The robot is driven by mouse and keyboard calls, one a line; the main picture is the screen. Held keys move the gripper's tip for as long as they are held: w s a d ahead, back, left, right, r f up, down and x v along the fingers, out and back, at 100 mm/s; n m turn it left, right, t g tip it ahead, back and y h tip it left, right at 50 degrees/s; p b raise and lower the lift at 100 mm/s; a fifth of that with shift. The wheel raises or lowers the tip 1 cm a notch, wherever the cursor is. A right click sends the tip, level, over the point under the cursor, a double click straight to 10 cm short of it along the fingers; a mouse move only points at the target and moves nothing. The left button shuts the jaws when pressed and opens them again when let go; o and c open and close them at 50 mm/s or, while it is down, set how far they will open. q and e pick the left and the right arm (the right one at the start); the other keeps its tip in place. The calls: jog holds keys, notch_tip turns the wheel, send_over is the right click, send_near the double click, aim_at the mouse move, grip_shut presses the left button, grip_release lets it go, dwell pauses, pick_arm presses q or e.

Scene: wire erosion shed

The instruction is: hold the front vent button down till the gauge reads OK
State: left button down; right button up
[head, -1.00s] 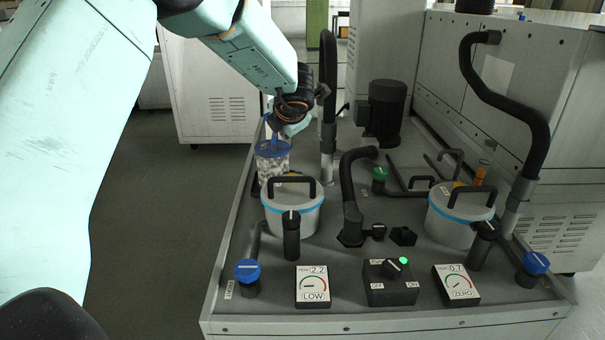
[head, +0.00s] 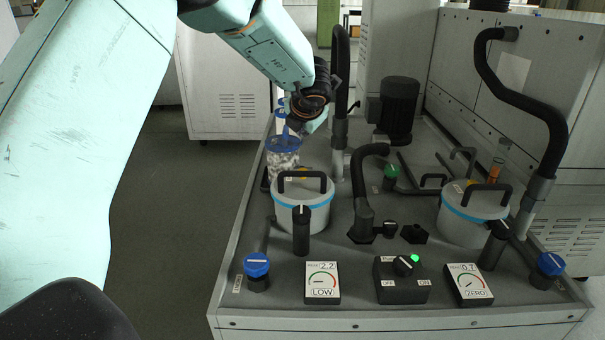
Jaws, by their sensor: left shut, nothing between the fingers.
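My left gripper (head: 316,123) is shut and empty, above the back left of the bench, beside a blue-topped clear jar (head: 284,162); its fingertips are small and partly hidden. The left gauge (head: 322,283) reads 2.2 LOW. The right gauge (head: 469,284) reads 0.7 ZERO. A green cap (head: 391,171) stands on a black base behind the bent hose. I cannot tell which of these is the front vent button. My right gripper is out of view.
A switch box (head: 402,281) with a lit green lamp sits between the gauges. Blue-capped knobs (head: 257,264) stand at the front corners. A bent black hose (head: 364,190), an upright hose (head: 341,100) and a black motor (head: 398,110) crowd the bench (head: 390,326).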

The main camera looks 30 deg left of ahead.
pick_arm(q)
jog(key=f+b, duration=0.1)
jog(key=f, duration=0.1)
jog(key=f+b, duration=0.1)
jog(key=b, duration=0.1)
jog(key=shift+w+f, duration=0.2)
jog(key=shift+f, duration=0.2)
jog(key=shift+f+b, duration=0.25)
jog(key=shift+b, duration=0.3)
notch_tip(320, 180, down, 3)
jog(key=shift+s+r+b, duration=0.1)
jog(key=shift+r+b, duration=0.1)
jog(key=shift+b, duration=0.95)
jog(key=shift+f+b, duration=0.3)
jog(key=shift+f, duration=0.2)
jog(key=shift+r, duration=0.1)
jog(key=shift+f, duration=0.25)
jog(key=shift+f, duration=0.25)
